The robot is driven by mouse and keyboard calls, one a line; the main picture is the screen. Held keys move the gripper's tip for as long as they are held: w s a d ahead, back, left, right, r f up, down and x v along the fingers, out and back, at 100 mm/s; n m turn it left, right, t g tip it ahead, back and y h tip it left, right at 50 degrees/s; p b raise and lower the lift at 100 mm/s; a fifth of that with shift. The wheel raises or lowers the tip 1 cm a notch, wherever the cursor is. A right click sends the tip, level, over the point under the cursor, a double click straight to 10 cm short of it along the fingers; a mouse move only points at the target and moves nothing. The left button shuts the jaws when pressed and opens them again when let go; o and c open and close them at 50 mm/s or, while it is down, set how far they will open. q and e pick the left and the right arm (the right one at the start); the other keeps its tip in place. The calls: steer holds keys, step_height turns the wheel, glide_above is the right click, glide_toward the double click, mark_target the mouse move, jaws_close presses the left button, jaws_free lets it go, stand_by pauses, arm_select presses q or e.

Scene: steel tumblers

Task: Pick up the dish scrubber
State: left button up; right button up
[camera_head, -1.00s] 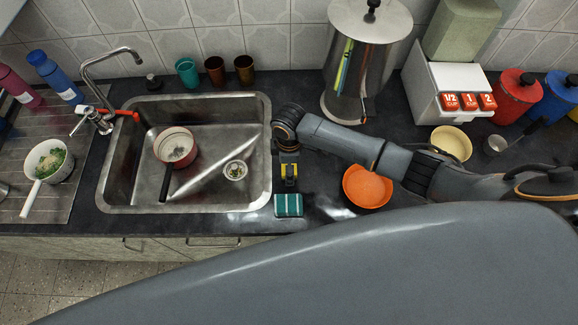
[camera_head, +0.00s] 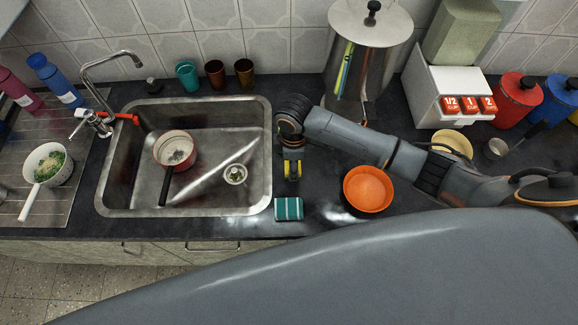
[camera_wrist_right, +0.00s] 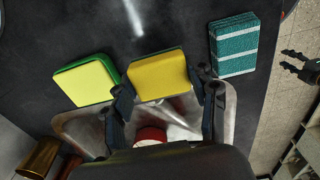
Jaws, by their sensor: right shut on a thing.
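My right gripper (camera_wrist_right: 165,95) is shut on a yellow sponge with a thin green layer (camera_wrist_right: 160,76), one finger at each side.
The steel sink (camera_head: 215,130) with a red-rimmed pot (camera_head: 175,147) is left of my gripper. An orange bowl (camera_head: 368,189) stands to the right. A tall steel pot (camera_head: 352,75) stands behind. Several cups line the back.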

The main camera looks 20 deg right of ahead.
steer(key=s+d+r+b, duration=0.2)
steer(key=s+d+r, duration=0.6)
steer(key=s+d, duration=0.1)
steer(key=shift+s+r+b, duration=0.15)
steer(key=shift+r+b, duration=0.1)
steer(key=shift+b, duration=0.1)
